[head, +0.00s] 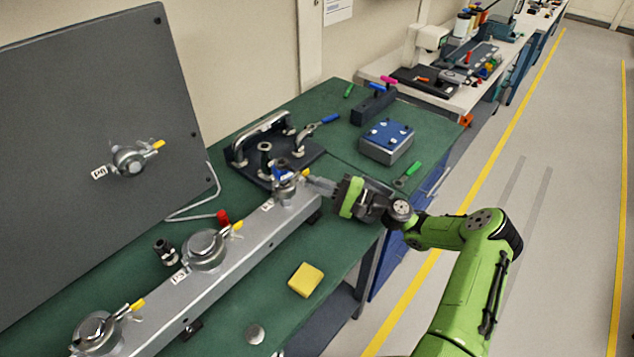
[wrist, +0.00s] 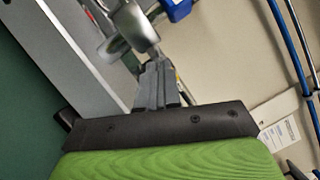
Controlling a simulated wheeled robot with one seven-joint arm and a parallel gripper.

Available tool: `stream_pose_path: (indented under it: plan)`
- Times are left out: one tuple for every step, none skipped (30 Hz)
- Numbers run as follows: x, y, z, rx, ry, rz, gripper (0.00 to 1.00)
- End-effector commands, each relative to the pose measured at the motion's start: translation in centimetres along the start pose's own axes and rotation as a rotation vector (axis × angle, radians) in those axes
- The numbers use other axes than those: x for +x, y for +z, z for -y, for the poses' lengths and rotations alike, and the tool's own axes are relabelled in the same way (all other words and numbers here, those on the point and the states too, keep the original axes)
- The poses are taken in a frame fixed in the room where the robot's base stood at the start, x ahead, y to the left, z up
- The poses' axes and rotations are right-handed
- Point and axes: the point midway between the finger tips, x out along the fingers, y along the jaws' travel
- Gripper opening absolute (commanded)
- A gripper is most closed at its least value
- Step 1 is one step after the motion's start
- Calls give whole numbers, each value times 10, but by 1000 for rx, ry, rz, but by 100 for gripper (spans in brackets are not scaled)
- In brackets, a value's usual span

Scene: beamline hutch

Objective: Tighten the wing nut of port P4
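Port P4 (head: 286,188) is the far port on the grey rail, a silver clamp with a blue part on top and a yellow tip beside it. Its label is too small to read surely. My gripper (head: 314,183) reaches it from the right, fingertips at the clamp's right side by the yellow tip. In the wrist view, the fingers of my gripper (wrist: 156,75) lie close together, tips against or just before a silver lever-like part (wrist: 132,25). A blue part (wrist: 178,9) shows beyond. Whether the fingers pinch anything is hidden.
Port P3 (head: 205,249) and a nearer port (head: 95,333) sit along the rail (head: 240,238). A dark panel (head: 90,80) with another port stands left. A black stand (head: 258,158) is behind P4. A yellow block (head: 306,280) and blue-topped box (head: 386,142) lie on the green bench.

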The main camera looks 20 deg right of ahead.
Motion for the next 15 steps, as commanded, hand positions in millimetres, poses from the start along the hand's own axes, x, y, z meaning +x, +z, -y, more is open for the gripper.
stream_pose_path:
  plan:
    - [-2,-1,-3,29,-7,-2,0]
    - [-2,-1,-3,43,-13,-2,0]
    - [-2,-1,-4,62,-20,-2,0]
    - [-2,-1,-4,75,-25,-2,0]
    - [-1,-1,-4,86,-30,-3,0]
    - [-1,-1,-5,101,-36,-3,0]
    - [-1,-1,-5,110,-40,-3,0]
    - [-1,-1,-5,118,-43,-3,0]
    - [-1,-1,-5,127,-47,-3,0]
    - [-1,-1,-5,133,-50,-4,0]
    - [-1,-1,-5,138,-52,-4,0]
    - [-1,-1,-5,144,-54,-4,0]
    - [-1,-1,-6,148,-56,-4,0]
    - [-1,-1,-6,151,-57,-4,0]
    - [-1,-1,-6,154,-58,-4,0]
